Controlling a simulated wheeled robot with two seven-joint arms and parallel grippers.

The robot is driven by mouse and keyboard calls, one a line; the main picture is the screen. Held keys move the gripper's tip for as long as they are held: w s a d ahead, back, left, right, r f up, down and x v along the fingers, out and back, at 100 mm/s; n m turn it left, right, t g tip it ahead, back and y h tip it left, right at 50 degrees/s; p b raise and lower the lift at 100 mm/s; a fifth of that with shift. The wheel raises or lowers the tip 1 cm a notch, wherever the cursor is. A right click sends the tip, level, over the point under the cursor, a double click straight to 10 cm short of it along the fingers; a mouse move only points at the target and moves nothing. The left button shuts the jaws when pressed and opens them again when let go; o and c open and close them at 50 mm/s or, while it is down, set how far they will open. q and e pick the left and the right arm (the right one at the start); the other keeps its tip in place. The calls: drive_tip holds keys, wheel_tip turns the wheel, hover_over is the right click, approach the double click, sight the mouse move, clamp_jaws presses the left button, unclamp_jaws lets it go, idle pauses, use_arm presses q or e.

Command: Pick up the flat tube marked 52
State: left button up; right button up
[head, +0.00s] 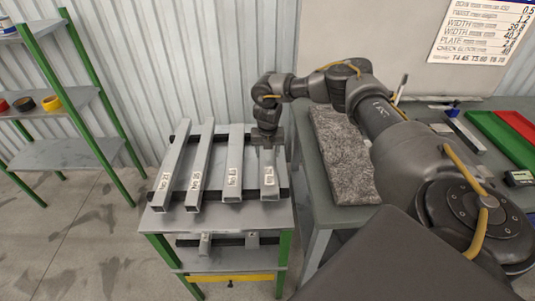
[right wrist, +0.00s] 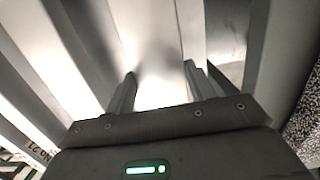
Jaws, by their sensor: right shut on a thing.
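Several grey flat tubes lie side by side across dark bars on the runout table (head: 215,222). Each has a white label at its near end: a left tube (head: 172,165), a second tube (head: 200,165), a third tube (head: 234,160) and a rightmost tube (head: 269,180). The labels are too small to read surely, so I cannot tell which says 52. My right gripper (head: 267,146) is over the far part of the rightmost tube, shut on it. In the right wrist view the fingers of the gripper (right wrist: 160,80) stand on either side of the pale tube (right wrist: 150,45). My left gripper is not in view.
A workbench (head: 315,180) with a mottled grey slab (head: 342,160) stands close on the right. A lower shelf (head: 225,258) under the tubes holds more short pieces. A green-legged rack (head: 65,153) with tape rolls stands at the left. Open floor lies between the rack and table.

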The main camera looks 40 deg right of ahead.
drive_tip(key=shift+w+r+b, duration=0.1)
drive_tip(key=shift+r+b, duration=0.4)
drive_tip(key=shift+r, duration=0.05)
drive_tip(key=shift+r+b, duration=0.55)
drive_tip(key=shift+r, duration=0.1)
drive_tip(key=s+r, duration=0.1)
drive_tip(key=r, duration=0.1)
drive_tip(key=s+r, duration=0.1)
drive_tip(key=r, duration=0.1)
drive_tip(key=s+r+b, duration=0.1)
drive_tip(key=s+r, duration=0.1)
drive_tip(key=shift+s, duration=0.1)
drive_tip(key=s+r, duration=0.4)
drive_tip(key=s, duration=0.6)
drive_tip(key=shift+r+p, duration=0.35)
drive_tip(key=shift+p, duration=0.1)
